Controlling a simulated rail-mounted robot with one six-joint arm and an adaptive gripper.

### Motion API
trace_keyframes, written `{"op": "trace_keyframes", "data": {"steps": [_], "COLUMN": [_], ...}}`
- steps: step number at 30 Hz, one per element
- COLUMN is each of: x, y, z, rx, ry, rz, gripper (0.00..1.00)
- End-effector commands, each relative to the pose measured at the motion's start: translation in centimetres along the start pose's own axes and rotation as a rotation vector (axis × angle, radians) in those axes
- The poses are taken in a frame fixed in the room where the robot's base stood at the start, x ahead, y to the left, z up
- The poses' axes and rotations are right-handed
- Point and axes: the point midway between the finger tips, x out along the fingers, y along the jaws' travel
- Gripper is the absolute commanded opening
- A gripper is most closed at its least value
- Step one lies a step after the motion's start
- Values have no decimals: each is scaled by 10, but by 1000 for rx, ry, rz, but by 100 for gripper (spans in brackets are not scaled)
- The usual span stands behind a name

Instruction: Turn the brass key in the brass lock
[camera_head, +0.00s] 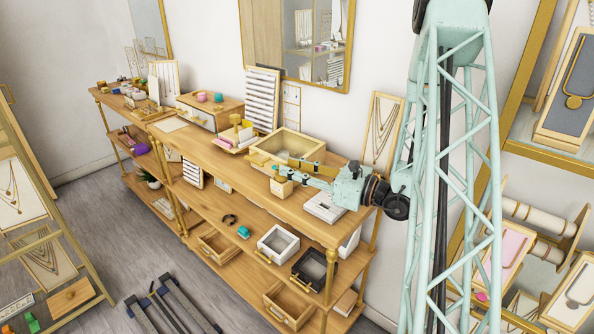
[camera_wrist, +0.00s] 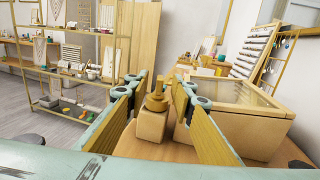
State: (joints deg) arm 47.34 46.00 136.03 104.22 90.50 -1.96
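A small pale wooden block (camera_wrist: 151,126) carries a stepped brass piece (camera_wrist: 156,102) on top. This looks like the brass lock with its key, but I cannot tell lock and key apart. In the head view the block (camera_head: 282,187) stands on the counter top near its front edge, and my gripper partly hides its upper part. My gripper (camera_head: 291,168) is open and level, reaching in from the right. In the wrist view my gripper (camera_wrist: 158,98) has its two padded fingers spread to either side of the brass piece, with visible gaps; I see no contact.
A glass-topped wooden case (camera_wrist: 240,100) stands close to the right finger; it also shows behind the gripper in the head view (camera_head: 262,157). A white tray (camera_head: 324,207) lies under my wrist. A small display with brass pieces (camera_head: 236,134) stands farther left on the counter.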

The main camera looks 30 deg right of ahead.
Motion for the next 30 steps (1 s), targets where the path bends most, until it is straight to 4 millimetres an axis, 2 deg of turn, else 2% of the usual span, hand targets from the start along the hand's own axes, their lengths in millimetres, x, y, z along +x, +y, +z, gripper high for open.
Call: {"op": "trace_keyframes", "data": {"steps": [9,23,30], "x": [20,25,25], "y": [0,0,0], "z": [0,0,0], "rx": [-1,0,0], "ry": [0,0,0], "rz": [1,-1,-1], "gripper": [23,23,2]}}
